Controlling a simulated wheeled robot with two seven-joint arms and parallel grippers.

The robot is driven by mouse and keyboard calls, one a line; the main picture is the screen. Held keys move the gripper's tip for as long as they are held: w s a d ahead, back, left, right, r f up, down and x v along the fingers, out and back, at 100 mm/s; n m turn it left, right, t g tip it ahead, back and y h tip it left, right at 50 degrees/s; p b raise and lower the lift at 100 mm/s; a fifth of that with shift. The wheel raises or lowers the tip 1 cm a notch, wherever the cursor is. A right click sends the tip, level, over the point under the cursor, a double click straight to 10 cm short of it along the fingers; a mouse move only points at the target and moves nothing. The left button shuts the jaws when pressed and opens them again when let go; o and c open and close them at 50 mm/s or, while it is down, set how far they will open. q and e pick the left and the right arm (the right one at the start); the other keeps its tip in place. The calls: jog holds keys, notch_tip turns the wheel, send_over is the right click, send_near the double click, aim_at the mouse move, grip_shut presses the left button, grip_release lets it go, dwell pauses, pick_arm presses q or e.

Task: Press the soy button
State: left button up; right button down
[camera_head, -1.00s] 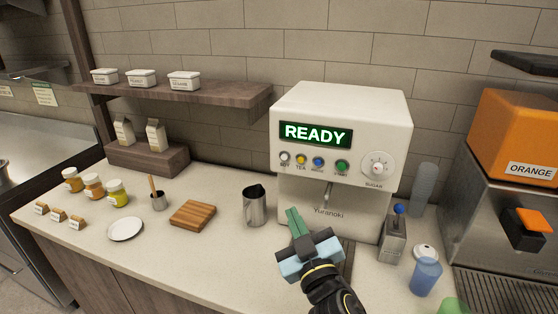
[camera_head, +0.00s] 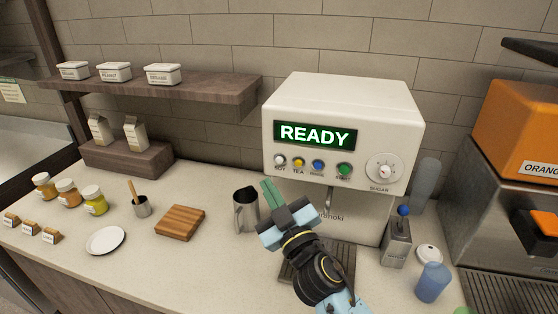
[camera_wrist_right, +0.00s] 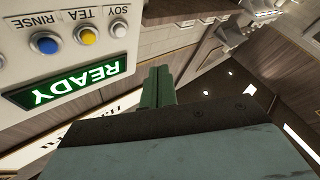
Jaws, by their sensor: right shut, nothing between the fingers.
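The soy button (camera_head: 280,161) is the white, leftmost button in the row on the white machine (camera_head: 345,98), under a green READY display (camera_head: 315,135). In the right wrist view, which shows the panel upside down, the soy button (camera_wrist_right: 119,28) is at the upper middle, beside its SOY label. My right gripper (camera_head: 268,188) is shut and empty, its green fingers pointing up just below the soy button. In the wrist view its fingertips (camera_wrist_right: 157,76) are apart from the button, to its lower right. My left gripper is not in view.
Yellow tea (camera_head: 299,163), blue rinse (camera_head: 318,166) and green start (camera_head: 344,170) buttons sit right of soy. A metal pitcher (camera_head: 245,212) stands just left of my right gripper. A sugar dial (camera_head: 384,170) is farther right.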

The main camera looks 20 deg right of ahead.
aim_at(280, 160)
jog(key=w+d, duration=0.3)
jog(key=w, duration=0.2)
jog(key=shift+d, duration=0.2)
jog(key=shift+w, duration=0.1)
dwell(1.6)
jog(key=shift+w+d, duration=0.25)
jog(key=shift+w, duration=0.1)
jog(key=shift+w+d, duration=0.3)
jog(key=shift+w, duration=0.05)
dwell(1.0)
jog(key=shift+a, duration=0.1)
jog(key=shift+s+a, duration=0.45)
jog(key=shift+s, duration=0.25)
